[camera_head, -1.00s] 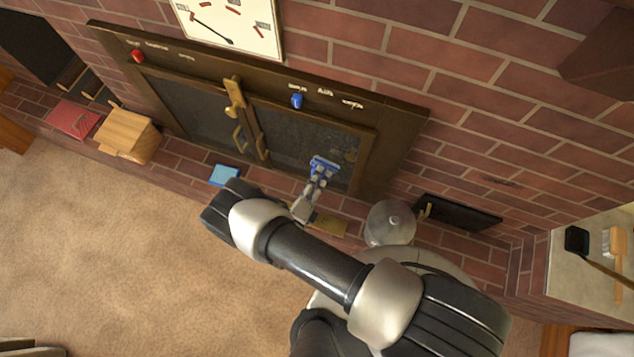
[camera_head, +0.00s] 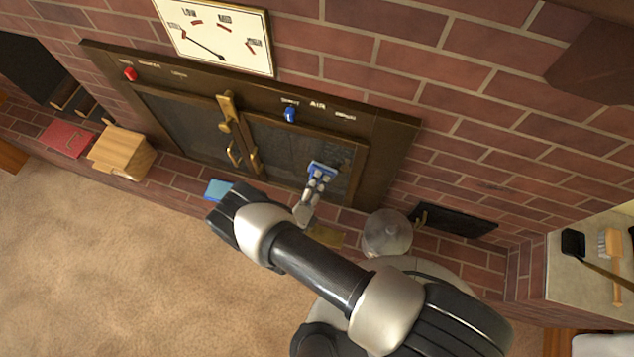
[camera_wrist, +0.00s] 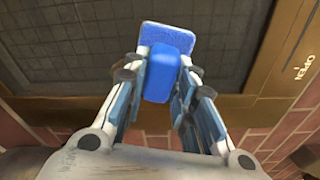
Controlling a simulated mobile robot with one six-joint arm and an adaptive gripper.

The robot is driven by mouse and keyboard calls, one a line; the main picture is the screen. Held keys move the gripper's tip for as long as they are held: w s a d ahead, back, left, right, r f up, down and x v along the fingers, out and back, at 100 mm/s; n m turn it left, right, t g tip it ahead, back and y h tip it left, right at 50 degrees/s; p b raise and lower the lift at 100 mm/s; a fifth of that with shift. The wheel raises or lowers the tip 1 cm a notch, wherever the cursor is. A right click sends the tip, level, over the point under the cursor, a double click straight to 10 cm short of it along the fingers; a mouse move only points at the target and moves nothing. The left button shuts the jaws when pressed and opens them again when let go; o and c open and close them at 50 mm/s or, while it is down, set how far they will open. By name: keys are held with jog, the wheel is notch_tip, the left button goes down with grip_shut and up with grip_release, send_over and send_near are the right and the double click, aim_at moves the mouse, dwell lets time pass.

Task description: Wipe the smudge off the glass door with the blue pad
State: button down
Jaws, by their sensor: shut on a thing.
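My gripper (camera_head: 317,181) is shut on the blue pad (camera_head: 322,167) in front of the right pane of the glass door (camera_head: 290,148). In the wrist view the pad (camera_wrist: 166,38) stands out past the fingertips, its flat face toward the dark pane (camera_wrist: 90,45). I cannot tell whether the pad touches the glass. A faint pale patch on the glass, perhaps the smudge (camera_head: 346,158), shows just right of the pad in the head view; it is partly unclear. The left pane (camera_head: 180,125) is dark.
A brass latch (camera_head: 228,112) and handles (camera_head: 254,160) stand out at the middle of the doors. A light-blue flat thing (camera_head: 217,189), a wooden block (camera_head: 122,152) and a red book (camera_head: 67,138) lie on the hearth. A rounded grey vessel (camera_head: 387,233) stands right of my gripper.

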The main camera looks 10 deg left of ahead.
aim_at(334, 177)
jog(key=shift+a+b+x, duration=0.2)
jog(key=shift+b+x, duration=0.2)
jog(key=shift+x, duration=0.6)
jog(key=shift+d+r, duration=0.1)
jog(key=shift+d, duration=0.05)
jog(key=shift+s+d+p, duration=0.1)
jog(key=shift+d+p, duration=0.05)
jog(key=shift+d, duration=0.75)
jog(key=shift+s+d+p, duration=0.15)
jog(key=shift+d, duration=0.9)
jog(key=shift+w+b, duration=0.1)
jog(key=shift+b, duration=0.3)
jog(key=a+b, duration=0.2)
jog(key=a, duration=0.1)
jog(key=shift+w, duration=0.1)
jog(key=shift+a, duration=0.55)
